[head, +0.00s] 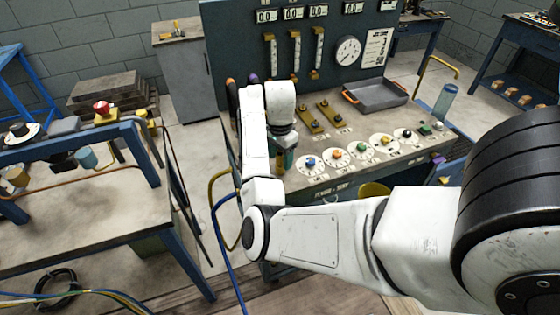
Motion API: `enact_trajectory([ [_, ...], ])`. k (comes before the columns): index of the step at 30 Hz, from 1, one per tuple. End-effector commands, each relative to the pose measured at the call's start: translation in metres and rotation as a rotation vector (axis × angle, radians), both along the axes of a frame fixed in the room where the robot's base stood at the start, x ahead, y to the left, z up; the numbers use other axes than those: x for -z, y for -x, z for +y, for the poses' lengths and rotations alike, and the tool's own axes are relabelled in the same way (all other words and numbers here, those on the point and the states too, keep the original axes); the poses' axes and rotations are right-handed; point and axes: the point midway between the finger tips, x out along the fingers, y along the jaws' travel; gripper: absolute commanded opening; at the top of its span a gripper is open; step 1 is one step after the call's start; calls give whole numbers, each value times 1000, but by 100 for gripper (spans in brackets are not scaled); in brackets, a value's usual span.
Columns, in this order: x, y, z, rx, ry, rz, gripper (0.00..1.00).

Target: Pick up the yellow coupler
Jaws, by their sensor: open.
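My gripper (283,163) points down at the left end of the console top, partly hidden behind my white arm. Its dark end and a greenish part show beside the arm. I cannot make out anything held in it. I cannot tell for sure which thing is the yellow coupler. A small yellow piece (142,113) is at the far right edge of the left bench, away from my gripper. A larger rounded yellow thing (373,190) shows below the console's front edge, partly hidden by my arm.
The console (330,178) carries several coloured knobs, two brass levers (308,118) and a grey tray (376,97). A clear bluish cylinder (445,103) stands at its right. The left bench (90,215) has a blue frame. Hoses and cables (222,225) run between bench and console.

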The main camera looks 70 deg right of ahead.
Motion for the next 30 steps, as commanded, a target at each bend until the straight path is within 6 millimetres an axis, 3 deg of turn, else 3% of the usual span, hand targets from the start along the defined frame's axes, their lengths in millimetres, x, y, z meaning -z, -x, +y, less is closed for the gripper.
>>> enact_trajectory([
  [4,0,0,0,0,0,0,57],
  [22,0,0,0,-1,0,0,0],
  [30,-1,0,0,-1,0,0,0],
])
